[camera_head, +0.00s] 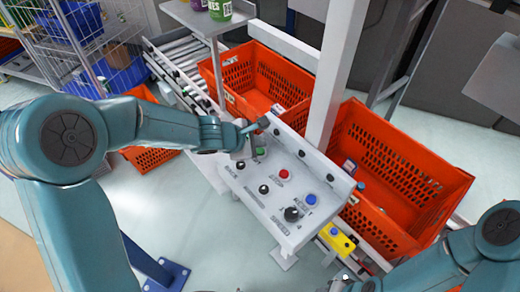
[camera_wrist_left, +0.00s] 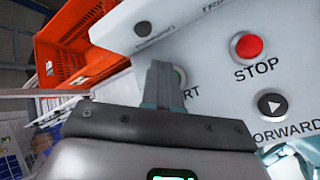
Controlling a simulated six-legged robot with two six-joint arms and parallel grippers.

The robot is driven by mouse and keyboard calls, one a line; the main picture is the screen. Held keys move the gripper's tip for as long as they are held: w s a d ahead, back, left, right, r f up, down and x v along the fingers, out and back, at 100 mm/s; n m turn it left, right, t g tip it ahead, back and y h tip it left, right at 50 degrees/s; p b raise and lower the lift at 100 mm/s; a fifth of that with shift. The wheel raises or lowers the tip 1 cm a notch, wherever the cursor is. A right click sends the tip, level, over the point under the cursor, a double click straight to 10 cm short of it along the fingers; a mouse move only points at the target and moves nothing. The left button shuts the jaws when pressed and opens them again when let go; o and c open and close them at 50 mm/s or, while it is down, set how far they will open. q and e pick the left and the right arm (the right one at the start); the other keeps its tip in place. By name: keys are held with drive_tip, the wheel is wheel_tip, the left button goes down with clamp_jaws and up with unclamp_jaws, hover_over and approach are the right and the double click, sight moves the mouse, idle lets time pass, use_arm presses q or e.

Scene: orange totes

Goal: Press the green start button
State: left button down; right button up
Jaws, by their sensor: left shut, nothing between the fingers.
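The control panel (camera_head: 280,195) is a light grey sloped box with several buttons. The green start button (camera_head: 260,151) is near its upper left end. It is mostly hidden behind my left fingers in the left wrist view (camera_wrist_left: 181,75), where only an edge and the letters "RT" show. My left gripper (camera_head: 252,156) is shut and empty, its tips right at the green button. In the left wrist view the shut fingertips (camera_wrist_left: 160,68) overlap the button; I cannot tell whether they touch it. My right gripper (camera_head: 358,284) is low at the bottom edge, its jaws unclear.
The red stop button (camera_head: 283,174) and blue button (camera_head: 311,199) are on the same panel, with black knobs nearby. Orange totes (camera_head: 375,160) stand behind on rollers. A white post (camera_head: 335,75) rises behind the panel. A yellow box (camera_head: 336,240) sits at the lower right.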

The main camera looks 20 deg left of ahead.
idle(0.4)
use_arm(q)
drive_tip(key=shift+f+b, duration=0.45)
drive_tip(key=shift+b, duration=0.05)
drive_tip(key=shift+f+b, duration=0.5)
idle(0.5)
drive_tip(key=shift+r, duration=0.15)
drive_tip(key=shift+r+p, duration=0.8)
drive_tip(key=shift+p, duration=0.1)
wheel_tip(320, 180, up, 5)
drive_tip(key=p, duration=0.5)
